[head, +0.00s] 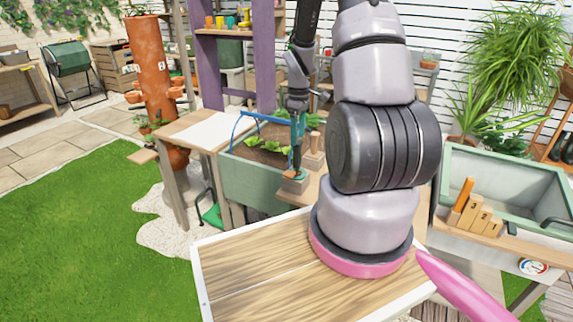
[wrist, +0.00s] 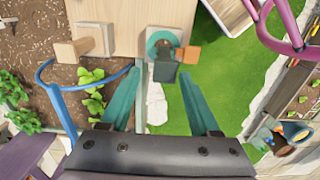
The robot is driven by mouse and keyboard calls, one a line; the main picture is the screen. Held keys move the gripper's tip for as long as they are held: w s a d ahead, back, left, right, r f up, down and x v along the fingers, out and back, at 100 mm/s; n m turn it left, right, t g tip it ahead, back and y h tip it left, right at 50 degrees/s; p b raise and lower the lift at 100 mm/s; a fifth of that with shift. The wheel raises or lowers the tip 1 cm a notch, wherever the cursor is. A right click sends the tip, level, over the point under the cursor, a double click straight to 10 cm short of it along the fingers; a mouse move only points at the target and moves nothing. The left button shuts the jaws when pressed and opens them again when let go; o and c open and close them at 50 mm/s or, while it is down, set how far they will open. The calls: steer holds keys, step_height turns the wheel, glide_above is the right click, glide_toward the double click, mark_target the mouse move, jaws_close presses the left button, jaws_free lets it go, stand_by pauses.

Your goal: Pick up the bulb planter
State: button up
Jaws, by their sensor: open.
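The bulb planter appears to be the teal, rounded piece (wrist: 158,40) with a dark part and an orange block-like part at its right. It sits on a pale grey block at the table edge in the wrist view. In the head view its orange part (head: 288,174) shows low on the grey block, partly hidden by my gripper. My gripper (wrist: 160,72) is open, with its two teal fingers apart and pointing toward the planter. The planter lies ahead of the gap between the fingertips. I cannot tell the exact distance. In the head view my gripper (head: 298,150) is just above the block.
A raised bed (head: 255,183) with soil, seedlings and a blue tube handle (head: 237,130) stands close on the left. A wooden piece on a block (wrist: 88,45) is beside the planter. A wooden tray-like top (head: 245,275) lies in front, bare. A green sink (head: 500,170) stands right.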

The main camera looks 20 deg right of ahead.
mark_target(298, 141)
step_height(298, 141, down, 4)
steer(key=shift+f, duration=0.1)
steer(key=f, duration=0.5)
steer(key=shift+s+a, duration=0.25)
jaws_close()
